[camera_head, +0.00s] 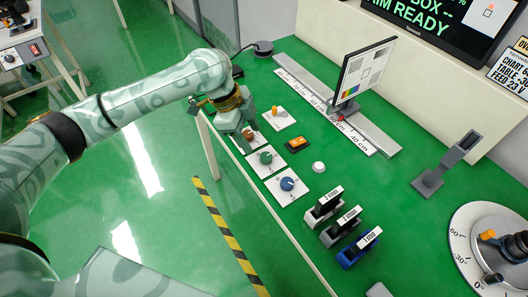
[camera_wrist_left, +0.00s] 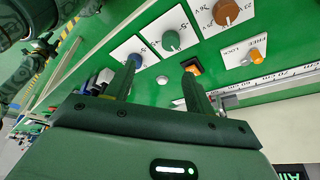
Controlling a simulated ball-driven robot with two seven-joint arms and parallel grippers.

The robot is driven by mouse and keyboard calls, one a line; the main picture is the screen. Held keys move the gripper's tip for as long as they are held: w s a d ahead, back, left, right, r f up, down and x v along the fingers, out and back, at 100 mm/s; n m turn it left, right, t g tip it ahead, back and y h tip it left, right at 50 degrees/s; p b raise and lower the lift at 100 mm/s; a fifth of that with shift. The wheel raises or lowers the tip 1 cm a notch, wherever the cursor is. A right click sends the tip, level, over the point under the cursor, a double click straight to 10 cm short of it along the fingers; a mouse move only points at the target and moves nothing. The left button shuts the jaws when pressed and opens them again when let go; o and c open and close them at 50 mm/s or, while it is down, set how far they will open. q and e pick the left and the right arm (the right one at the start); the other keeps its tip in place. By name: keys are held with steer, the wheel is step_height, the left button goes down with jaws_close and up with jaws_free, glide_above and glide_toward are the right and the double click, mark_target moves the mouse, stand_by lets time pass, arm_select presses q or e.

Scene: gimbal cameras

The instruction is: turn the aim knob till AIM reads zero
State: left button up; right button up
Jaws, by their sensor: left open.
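Three round knobs on white plates stand in a row along the bench's left edge: brown (camera_head: 249,134), green (camera_head: 265,158) and blue (camera_head: 287,184). Their labels are too small to tell which is the aim knob. In the left wrist view the blue knob (camera_wrist_left: 136,61), green knob (camera_wrist_left: 172,39) and brown knob (camera_wrist_left: 226,12) lie beyond the fingertips. My left gripper (camera_head: 243,145) is open and empty above the row, partly hiding the brown knob's plate. Its fingers (camera_wrist_left: 160,69) show apart. The wall screen (camera_head: 425,22) shows "AIM READY"; no AIM number is legible.
An orange lever (camera_head: 276,111), orange switch (camera_head: 298,145) and white dome (camera_head: 318,167) sit beside the knobs. A chart panel (camera_head: 365,70) stands on a scaled rail (camera_head: 372,138). Several labelled blocks (camera_head: 340,228) stand nearer, and a round dial (camera_head: 462,235) at right.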

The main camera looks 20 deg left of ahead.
arm_select(q)
steer(key=w+a+r, duration=0.2)
steer(key=a+r, duration=0.1)
steer(key=r, duration=0.1)
steer(key=b, duration=0.7)
glide_toward(266, 156)
steer(key=shift+n+h, duration=0.3)
steer(key=x, duration=0.8)
steer(key=shift+w+a+f, duration=0.1)
steer(key=shift+a+f, duration=0.1)
steer(key=shift+f, duration=0.3)
arm_select(e)
step_height(266, 156, down, 6)
steer(key=s, duration=0.2)
steer(key=shift+s+a+f+g, duration=0.2)
steer(key=shift+s+g, duration=0.05)
steer(key=shift+g, duration=0.05)
arm_select(q)
steer(key=c, duration=1)
arm_select(e)
steer(key=shift+d, duration=0.15)
